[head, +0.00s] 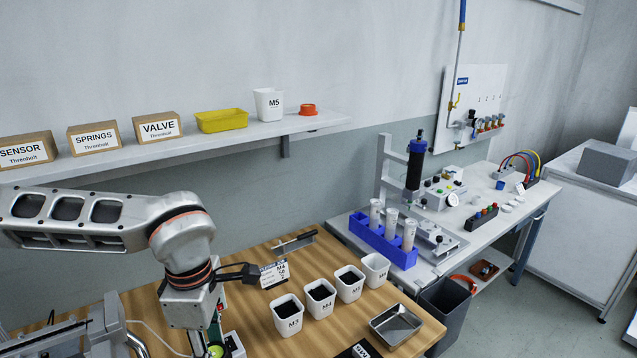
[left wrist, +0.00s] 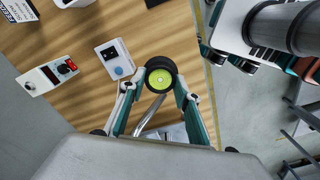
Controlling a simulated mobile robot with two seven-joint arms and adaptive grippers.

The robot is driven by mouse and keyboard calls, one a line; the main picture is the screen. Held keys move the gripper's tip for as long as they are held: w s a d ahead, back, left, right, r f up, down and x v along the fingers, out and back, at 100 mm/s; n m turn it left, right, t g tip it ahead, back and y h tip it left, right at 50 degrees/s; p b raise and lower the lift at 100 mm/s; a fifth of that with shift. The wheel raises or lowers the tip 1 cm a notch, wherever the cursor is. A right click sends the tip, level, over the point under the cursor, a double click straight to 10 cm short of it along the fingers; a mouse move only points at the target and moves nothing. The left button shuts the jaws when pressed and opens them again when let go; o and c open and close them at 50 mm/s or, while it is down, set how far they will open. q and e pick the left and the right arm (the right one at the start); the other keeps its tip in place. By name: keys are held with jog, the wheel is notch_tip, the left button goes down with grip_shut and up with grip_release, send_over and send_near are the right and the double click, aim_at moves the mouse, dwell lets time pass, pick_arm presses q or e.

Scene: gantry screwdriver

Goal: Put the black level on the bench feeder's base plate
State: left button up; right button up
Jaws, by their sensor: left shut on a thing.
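The black level is a round black disc with a bright green vial face. It shows in the left wrist view (left wrist: 160,77) between the fingertips of my left gripper (left wrist: 159,85), which is shut on it. In the head view the level (head: 216,351) shows at the bottom edge, below my left wrist, and most of the gripper is hidden. The level is over the wooden bench; I cannot tell its height. I cannot tell for sure which thing is the bench feeder. A metal machine (head: 72,338) is cut off at the lower left. My right gripper is not in view.
White bins (head: 287,314) with dark contents stand in a row on the wooden bench (head: 240,258). A metal tray (head: 395,325) lies to their right. Small control boxes (left wrist: 114,59) stand near the level. A white bench (head: 480,210) holds a blue tube rack (head: 383,241).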

pick_arm(q)
jog(key=m, duration=0.1)
jog(key=a+m, duration=0.1)
jog(key=m, duration=0.3)
jog(key=shift+w+a, duration=0.3)
jog(key=shift+a, duration=0.05)
jog(key=a+m, duration=0.1)
jog(key=m, duration=0.3)
jog(key=a+m, duration=0.1)
jog(key=m, duration=0.4)
jog(key=w+a+m, duration=0.1)
jog(key=a+m, duration=0.1)
jog(key=m, duration=0.2)
jog(key=shift+a+f, duration=0.1)
jog(key=shift+f, duration=0.15)
jog(key=shift+w, duration=0.1)
